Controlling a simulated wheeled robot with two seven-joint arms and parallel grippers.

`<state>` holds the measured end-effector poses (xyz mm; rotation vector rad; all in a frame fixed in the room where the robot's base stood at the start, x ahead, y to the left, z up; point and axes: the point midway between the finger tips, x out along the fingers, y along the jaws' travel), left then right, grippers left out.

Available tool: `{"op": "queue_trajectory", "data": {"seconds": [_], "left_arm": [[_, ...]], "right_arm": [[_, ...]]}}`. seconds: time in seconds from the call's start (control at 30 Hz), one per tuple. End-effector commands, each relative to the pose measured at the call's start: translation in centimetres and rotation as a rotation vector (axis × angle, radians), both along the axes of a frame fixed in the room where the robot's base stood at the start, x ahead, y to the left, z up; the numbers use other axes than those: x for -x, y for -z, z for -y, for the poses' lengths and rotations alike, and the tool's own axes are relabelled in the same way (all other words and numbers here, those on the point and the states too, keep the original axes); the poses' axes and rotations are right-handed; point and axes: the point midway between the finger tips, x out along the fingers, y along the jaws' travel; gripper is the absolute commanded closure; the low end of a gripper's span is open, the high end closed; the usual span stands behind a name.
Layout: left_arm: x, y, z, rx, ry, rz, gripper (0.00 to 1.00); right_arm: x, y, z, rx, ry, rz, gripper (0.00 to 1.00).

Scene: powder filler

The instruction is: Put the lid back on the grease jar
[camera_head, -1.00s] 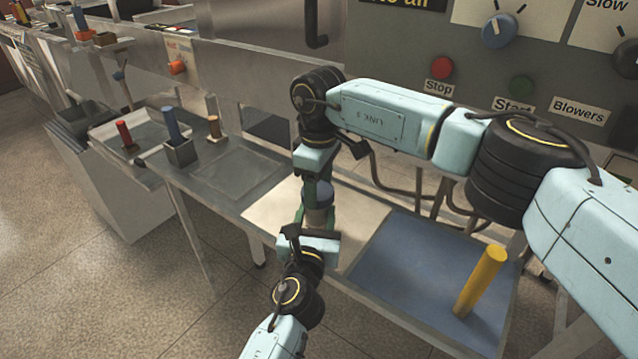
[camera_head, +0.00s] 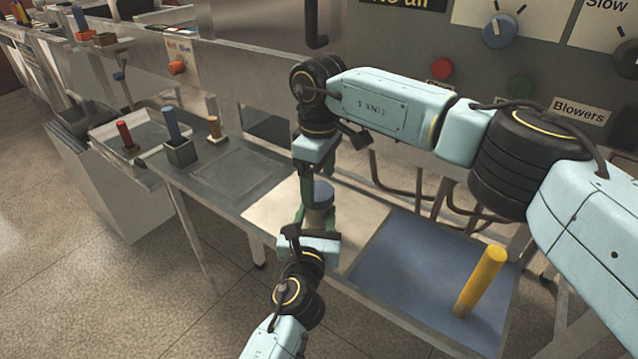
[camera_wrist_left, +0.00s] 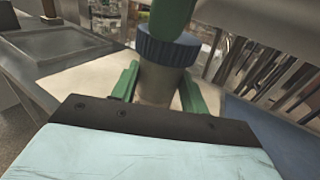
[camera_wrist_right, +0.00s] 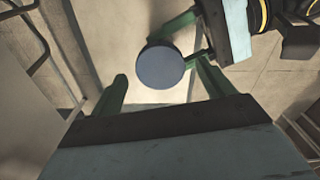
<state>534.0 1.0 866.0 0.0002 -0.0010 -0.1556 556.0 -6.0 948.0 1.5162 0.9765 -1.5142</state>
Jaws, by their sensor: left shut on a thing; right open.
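The grease jar (camera_wrist_left: 157,86) is a pale upright body on the light mat, largely hidden in the head view. The round blue ribbed lid (camera_wrist_left: 168,48) sits on top of the jar; from above it shows as a flat disc in the right wrist view (camera_wrist_right: 160,67). I cannot tell whether it is screwed down. My left gripper (camera_head: 316,224) is shut on the jar body, one green finger on each side, below the lid. My right gripper (camera_head: 312,188) is open just above the lid, its fingers apart on either side of it, with no visible grip.
A yellow cylinder (camera_head: 480,282) stands on the blue mat (camera_head: 400,267) to the right. A grey panel with knobs and buttons (camera_head: 470,45) rises behind. Coloured handles in holders (camera_head: 180,152) stand at the left. The light mat (camera_head: 268,215) is clear around the jar.

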Motion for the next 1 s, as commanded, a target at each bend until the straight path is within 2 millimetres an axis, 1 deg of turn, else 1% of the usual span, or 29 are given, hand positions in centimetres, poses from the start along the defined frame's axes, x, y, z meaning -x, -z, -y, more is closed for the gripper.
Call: {"op": "queue_trajectory", "data": {"seconds": [0.03,0.1,0.2,0.5,0.6,0.67,0.77,1.0], "left_arm": [[0.0,0.1,0.0,-0.001,-0.001,-0.003,1.00],[0.0,0.1,0.0,-0.001,-0.001,-0.003,1.00],[0.0,0.1,0.0,-0.001,-0.001,-0.003,1.00],[0.0,0.1,-0.1,-0.001,-0.001,-0.003,1.00],[0.0,0.1,-0.1,-0.001,-0.001,-0.003,1.00],[0.0,0.1,-0.1,-0.001,-0.001,-0.003,1.00],[0.0,0.1,0.0,-0.001,-0.001,-0.002,1.00],[0.0,0.1,-0.1,-0.001,-0.001,-0.002,1.00]], "right_arm": [[-0.1,-0.9,0.0,-0.001,0.000,0.004,0.20],[-0.1,-1.8,0.0,-0.001,0.000,0.004,0.20],[0.0,-2.6,0.0,-0.001,0.000,0.002,0.20],[0.0,-2.6,0.0,-0.001,-0.004,0.000,0.19],[0.0,-2.7,0.0,-0.001,-0.044,0.000,0.19],[0.0,-2.7,0.0,-0.001,-0.096,0.000,0.19],[0.0,-2.8,0.0,0.000,-0.234,0.001,0.19],[-0.1,-3.2,0.0,0.001,-0.688,0.001,0.19]]}}
